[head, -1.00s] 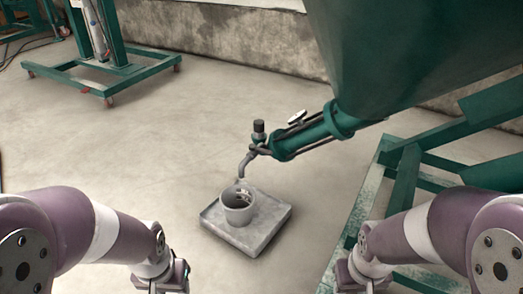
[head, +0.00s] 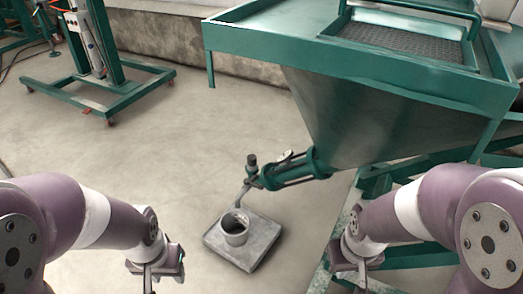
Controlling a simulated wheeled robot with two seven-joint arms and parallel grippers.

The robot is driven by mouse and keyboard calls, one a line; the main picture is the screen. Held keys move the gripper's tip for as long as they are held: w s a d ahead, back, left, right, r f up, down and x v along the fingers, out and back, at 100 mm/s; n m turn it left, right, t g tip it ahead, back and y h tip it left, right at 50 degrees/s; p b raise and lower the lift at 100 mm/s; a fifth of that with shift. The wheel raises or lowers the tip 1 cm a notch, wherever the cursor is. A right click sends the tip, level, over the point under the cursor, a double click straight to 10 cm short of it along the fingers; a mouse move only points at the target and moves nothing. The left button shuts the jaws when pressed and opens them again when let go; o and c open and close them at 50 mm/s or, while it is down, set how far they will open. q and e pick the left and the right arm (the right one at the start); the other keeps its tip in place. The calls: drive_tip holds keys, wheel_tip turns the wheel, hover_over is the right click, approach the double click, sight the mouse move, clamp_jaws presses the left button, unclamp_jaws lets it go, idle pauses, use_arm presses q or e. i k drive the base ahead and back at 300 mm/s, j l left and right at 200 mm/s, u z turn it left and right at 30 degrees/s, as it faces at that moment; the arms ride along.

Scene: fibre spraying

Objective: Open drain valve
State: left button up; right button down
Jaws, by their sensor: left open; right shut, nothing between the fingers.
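The drain valve (head: 256,177) sits at the low end of the green pipe (head: 292,170) under the hopper. It has a dark upright knob (head: 252,160) and a bent grey spout. A pale lever (head: 285,156) lies on top of the pipe. A grey bucket (head: 235,237) stands below the spout on a flat grey slab (head: 262,252). My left gripper (head: 149,283) is open, low at the left, apart from the bucket and valve. My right gripper (head: 362,280) is shut and empty, low at the right, also apart from the valve. The bucket's contents are unclear.
The large green hopper (head: 365,115) with a mesh-covered top (head: 405,45) fills the upper right. Its green frame stands behind my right arm. A green wheeled stand (head: 97,95) is at the upper left. The concrete floor (head: 150,140) between is clear.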

sight(247, 181)
drive_tip(key=k, duration=0.6)
drive_tip(key=u, duration=0.95)
drive_tip(key=j+u, duration=0.1)
drive_tip(key=u, duration=0.6)
drive_tip(key=i+z, duration=0.1)
drive_tip(key=i, duration=1)
drive_tip(key=i+j, duration=0.15)
drive_tip(key=i, duration=0.9)
drive_tip(key=i+l+z, duration=0.1)
drive_tip(key=i+z, duration=0.3)
drive_tip(key=i+j+z, duration=0.1)
drive_tip(key=i+z, duration=0.25)
drive_tip(key=i, duration=0.15)
drive_tip(key=i+j+z, duration=0.15)
drive_tip(key=i+z, duration=0.25)
drive_tip(key=i+l+z, duration=0.25)
drive_tip(key=z, duration=0.2)
drive_tip(key=i+l+z, duration=0.1)
drive_tip(key=i+z, duration=0.85)
drive_tip(key=i+j+z, duration=0.2)
drive_tip(key=i+z, duration=0.55)
drive_tip(key=i, duration=0.15)
drive_tip(key=i+z, duration=0.25)
drive_tip(key=i, duration=0.25)
drive_tip(key=z, duration=1.55)
